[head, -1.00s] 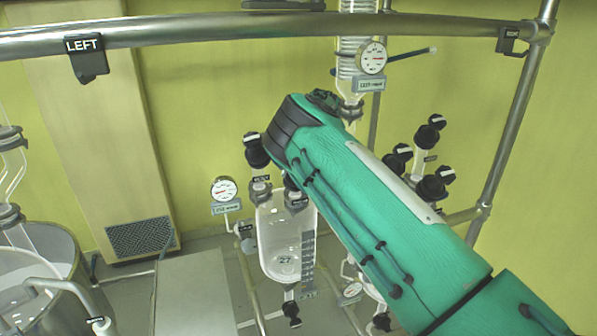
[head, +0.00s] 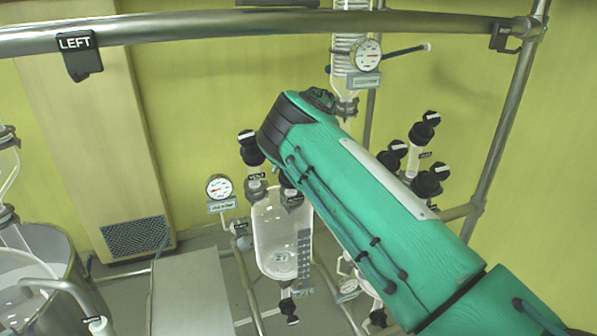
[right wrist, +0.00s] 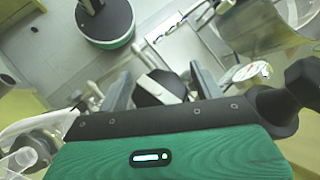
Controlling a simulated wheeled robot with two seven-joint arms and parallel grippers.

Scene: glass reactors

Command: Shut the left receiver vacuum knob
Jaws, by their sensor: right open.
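The left receiver (head: 275,235) is a clear glass vessel in the middle of the head view. One black knob with a white bar (head: 250,150) stands at its upper left, above a VENT label. A second knob at its upper right (head: 287,184) is mostly hidden by my right arm; I take it for the vacuum knob. In the right wrist view, my right gripper (right wrist: 160,84) is open, with one finger on each side of a black knob with a white bar (right wrist: 160,88). Contact cannot be told. My left gripper is not in view.
A gauge (head: 219,188) stands left of the receiver. Another gauge (head: 366,55) hangs by a coil condenser at the back. Several black knobs (head: 428,180) stand right of my arm. A metal rail (head: 250,24) crosses the top. In the wrist view, a large black knob (right wrist: 300,85) is close at right.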

